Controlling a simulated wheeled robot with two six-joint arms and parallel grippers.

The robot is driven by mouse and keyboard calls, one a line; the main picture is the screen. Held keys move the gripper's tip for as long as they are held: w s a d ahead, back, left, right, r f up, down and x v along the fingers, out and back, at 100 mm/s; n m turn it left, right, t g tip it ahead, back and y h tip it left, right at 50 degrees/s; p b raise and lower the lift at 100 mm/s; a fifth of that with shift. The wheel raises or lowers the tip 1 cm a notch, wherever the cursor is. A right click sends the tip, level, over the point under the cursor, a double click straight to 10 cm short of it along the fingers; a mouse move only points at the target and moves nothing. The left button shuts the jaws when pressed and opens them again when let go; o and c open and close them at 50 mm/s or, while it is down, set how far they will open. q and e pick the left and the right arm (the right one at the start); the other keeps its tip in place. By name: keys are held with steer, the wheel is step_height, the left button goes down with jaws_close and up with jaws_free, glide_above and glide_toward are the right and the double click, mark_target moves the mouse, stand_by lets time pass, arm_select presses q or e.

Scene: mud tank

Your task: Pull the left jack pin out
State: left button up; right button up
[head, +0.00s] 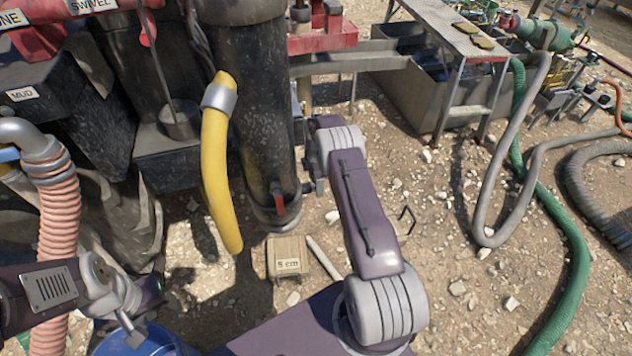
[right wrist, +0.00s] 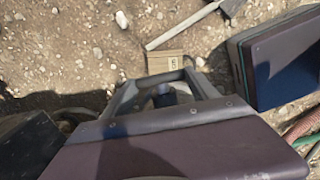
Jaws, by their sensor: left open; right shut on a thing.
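The left jack pin cannot be clearly picked out in either view. A black upright cylinder (head: 250,110) stands in the middle of the head view, with a small red handle (head: 280,203) low on its front. My right gripper (right wrist: 166,72) is shut on a small dark thing (right wrist: 165,97), mostly hidden between its fingers. In the head view my right arm reaches to the right side of the cylinder's foot. My left gripper (head: 130,325) is open at the lower left, above the blue bucket's rim.
A yellow hose (head: 217,160) hangs before the cylinder. A blue bucket (head: 150,340) stands at lower left. Green hose (head: 575,250) and open gravel lie right.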

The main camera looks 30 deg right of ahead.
steer(key=d, duration=0.2)
steer(key=s+d, duration=0.1)
steer(key=d, duration=0.2)
steer(key=shift+b, duration=0.4)
jaws_close()
steer(key=shift+s+d, duration=0.1)
steer(key=shift+d, duration=0.05)
steer(key=o, duration=1.9)
jaws_free()
steer(key=shift+c, duration=0.2)
steer(key=shift+o, duration=0.2)
steer(key=shift+d, duration=0.1)
step_height(320, 180, up, 9)
steer(key=p, duration=0.2)
